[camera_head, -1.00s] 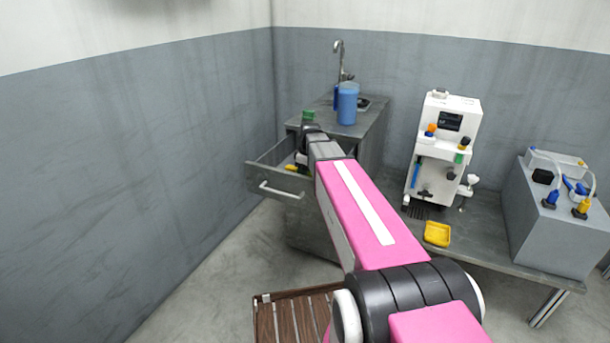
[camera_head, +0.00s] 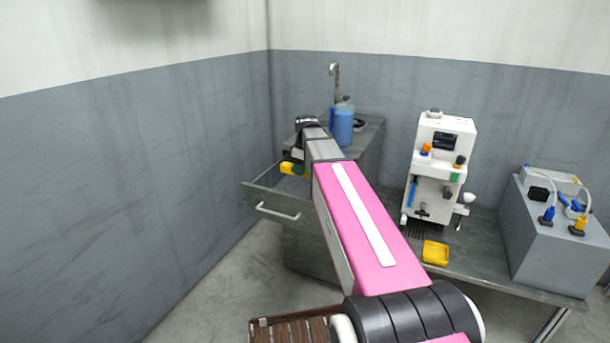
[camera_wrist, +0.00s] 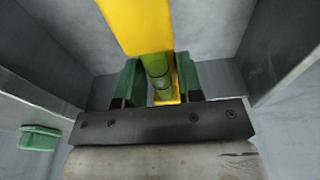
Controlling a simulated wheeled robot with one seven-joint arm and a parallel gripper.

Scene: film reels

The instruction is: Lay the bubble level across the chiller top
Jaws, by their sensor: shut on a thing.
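The bubble level is a yellow bar with a green vial. In the wrist view the level (camera_wrist: 138,25) runs up out of frame from between the two green fingers of my gripper (camera_wrist: 160,80), which is shut on it. In the head view the yellow level (camera_head: 293,168) shows just left of my arm, over the open drawer (camera_head: 262,192); my fingers are mostly hidden there. The chiller, which I take to be the grey box (camera_head: 540,245) with hoses on top, stands at the right end of the bench, far from my gripper.
A white machine (camera_head: 437,175) and a yellow tray (camera_head: 435,252) are on the bench (camera_head: 480,262). A blue jug (camera_head: 342,125) and a tap (camera_head: 336,80) are on the sink cabinet. A wooden slatted thing (camera_head: 290,331) is low in front. A green object (camera_wrist: 40,137) shows at wrist-view left.

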